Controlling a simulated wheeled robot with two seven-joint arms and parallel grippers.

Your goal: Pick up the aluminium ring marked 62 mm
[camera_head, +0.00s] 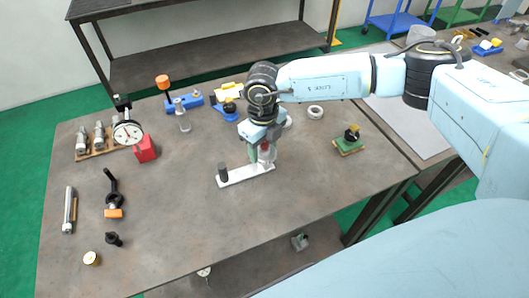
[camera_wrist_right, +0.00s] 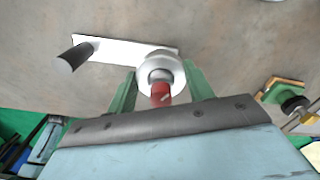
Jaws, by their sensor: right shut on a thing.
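My right gripper (camera_head: 262,150) is over the right end of a flat white plate (camera_head: 240,176) on the table. In the right wrist view its green fingers (camera_wrist_right: 160,90) are shut on the sides of a round silver ring-like piece (camera_wrist_right: 161,68). A grey rounded centre and a red part (camera_wrist_right: 161,95) show at this piece. A dark peg (camera_wrist_right: 74,56) stands on the plate's other end. I cannot read any size marking. Another pale ring (camera_head: 315,112) lies flat on the table to the right of the gripper. My left gripper is not in view.
A dial gauge (camera_head: 128,132) and a red block (camera_head: 145,149) stand at the left. Blue fixtures (camera_head: 184,103) are at the back. A green-based block with a knob (camera_head: 349,141) is at the right. The table front is mostly clear.

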